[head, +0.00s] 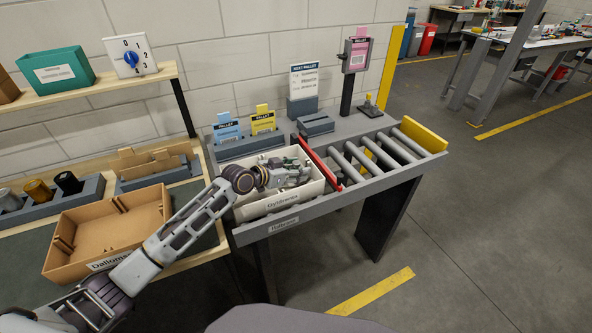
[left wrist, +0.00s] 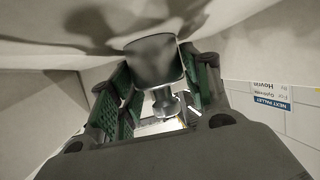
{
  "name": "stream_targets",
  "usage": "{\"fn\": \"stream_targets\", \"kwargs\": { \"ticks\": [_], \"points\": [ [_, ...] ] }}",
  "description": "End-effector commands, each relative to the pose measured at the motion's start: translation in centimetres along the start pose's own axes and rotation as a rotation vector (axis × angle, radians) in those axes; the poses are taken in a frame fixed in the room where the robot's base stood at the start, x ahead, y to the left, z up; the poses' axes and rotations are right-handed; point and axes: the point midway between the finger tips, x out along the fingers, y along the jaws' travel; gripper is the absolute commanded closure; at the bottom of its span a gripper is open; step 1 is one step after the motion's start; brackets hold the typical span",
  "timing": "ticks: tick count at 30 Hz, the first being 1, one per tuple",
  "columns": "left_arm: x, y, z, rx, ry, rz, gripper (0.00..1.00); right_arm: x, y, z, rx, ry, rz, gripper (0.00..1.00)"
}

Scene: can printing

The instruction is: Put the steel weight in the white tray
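In the left wrist view, the steel weight (left wrist: 153,60), a grey block with a small knob, lies between the tips of my left gripper's green-padded fingers (left wrist: 155,72). The block about fills the gap, but I cannot tell whether the fingers press on it. White tray surfaces surround them. In the head view the gripper hides most of the weight. My right gripper is out of view.
A red bar (head: 318,160) stands beside the white tray, before the rollers (head: 375,155). A brown box (head: 105,235) lies on the left bench. Blue and yellow cards (head: 262,120) stand behind the tray. A grey post with a pink card (head: 357,52) rises farther back.

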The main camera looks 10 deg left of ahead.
Motion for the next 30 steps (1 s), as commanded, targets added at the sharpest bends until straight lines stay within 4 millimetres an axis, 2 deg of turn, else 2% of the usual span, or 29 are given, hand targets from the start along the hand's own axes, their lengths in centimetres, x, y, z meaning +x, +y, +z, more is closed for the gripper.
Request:
{"fn": "stream_targets", "kwargs": {
  "ticks": [3,17,30],
  "points": [
    [0.0,0.0,0.0,0.000,0.000,0.000,0.37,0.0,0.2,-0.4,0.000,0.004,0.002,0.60],
    [-0.2,0.0,-0.3,0.000,0.000,-0.001,0.37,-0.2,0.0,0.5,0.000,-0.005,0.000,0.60],
    [-3.7,-0.1,-0.1,0.001,-0.001,-0.001,0.37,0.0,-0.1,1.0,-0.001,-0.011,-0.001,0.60]
  ]
}}
